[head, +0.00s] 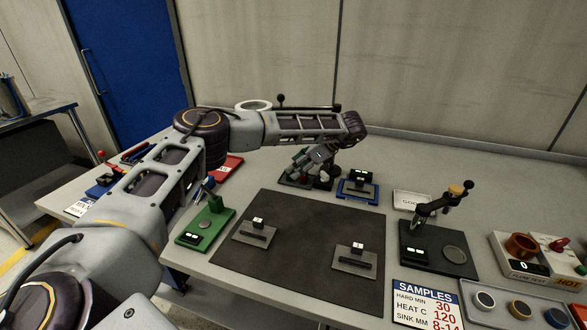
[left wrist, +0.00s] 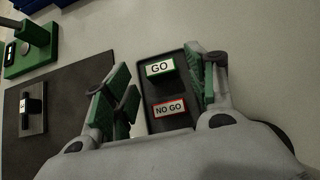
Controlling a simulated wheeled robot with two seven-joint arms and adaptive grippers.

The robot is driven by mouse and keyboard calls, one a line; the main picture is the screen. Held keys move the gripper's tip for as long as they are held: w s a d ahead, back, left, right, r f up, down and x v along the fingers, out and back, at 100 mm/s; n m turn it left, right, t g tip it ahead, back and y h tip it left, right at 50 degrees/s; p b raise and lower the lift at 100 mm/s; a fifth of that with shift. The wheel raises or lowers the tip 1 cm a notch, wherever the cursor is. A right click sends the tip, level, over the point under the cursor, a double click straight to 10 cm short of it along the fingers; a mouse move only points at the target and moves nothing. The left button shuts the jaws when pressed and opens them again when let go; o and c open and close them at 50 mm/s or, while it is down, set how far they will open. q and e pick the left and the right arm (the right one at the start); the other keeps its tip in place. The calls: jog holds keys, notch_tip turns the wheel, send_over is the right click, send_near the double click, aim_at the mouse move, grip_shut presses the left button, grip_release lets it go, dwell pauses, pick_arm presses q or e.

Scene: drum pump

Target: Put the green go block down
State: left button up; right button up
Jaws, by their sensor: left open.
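The green go block (left wrist: 160,69), with a white GO label, sits in a black tray (left wrist: 150,88) in the left wrist view. A block labelled NO GO (left wrist: 169,109) with a red border lies in the same tray, nearer my wrist. My left gripper (left wrist: 157,72) is open, its green-padded fingers apart on either side of the go block, with gaps visible. In the head view my left gripper (head: 316,166) is low over the tray at the back of the table; the go block is not clearly seen there. My right gripper is not in view.
A dark mat (head: 300,250) with two small grey fixtures lies in front. A green stand (head: 205,228) is at its left, a blue-based fixture (head: 358,188) right of the gripper, and a black gauge stand (head: 438,250) farther right. The table's back right is clear.

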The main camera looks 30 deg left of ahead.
pick_arm(q)
jog(key=p+v, duration=0.2)
jog(key=v, duration=0.7)
jog(key=shift+d+r, duration=0.2)
jog(key=shift+r, duration=0.05)
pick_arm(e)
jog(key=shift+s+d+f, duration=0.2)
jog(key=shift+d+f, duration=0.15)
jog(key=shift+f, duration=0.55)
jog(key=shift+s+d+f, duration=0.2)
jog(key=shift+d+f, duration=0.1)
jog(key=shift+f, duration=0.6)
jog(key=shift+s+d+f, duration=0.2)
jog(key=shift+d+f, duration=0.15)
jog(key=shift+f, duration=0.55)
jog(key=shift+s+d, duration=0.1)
pick_arm(q)
jog(key=shift+r, duration=0.15)
notch_tip(320, 180, up, 22)
jog(key=p, duration=2.2)
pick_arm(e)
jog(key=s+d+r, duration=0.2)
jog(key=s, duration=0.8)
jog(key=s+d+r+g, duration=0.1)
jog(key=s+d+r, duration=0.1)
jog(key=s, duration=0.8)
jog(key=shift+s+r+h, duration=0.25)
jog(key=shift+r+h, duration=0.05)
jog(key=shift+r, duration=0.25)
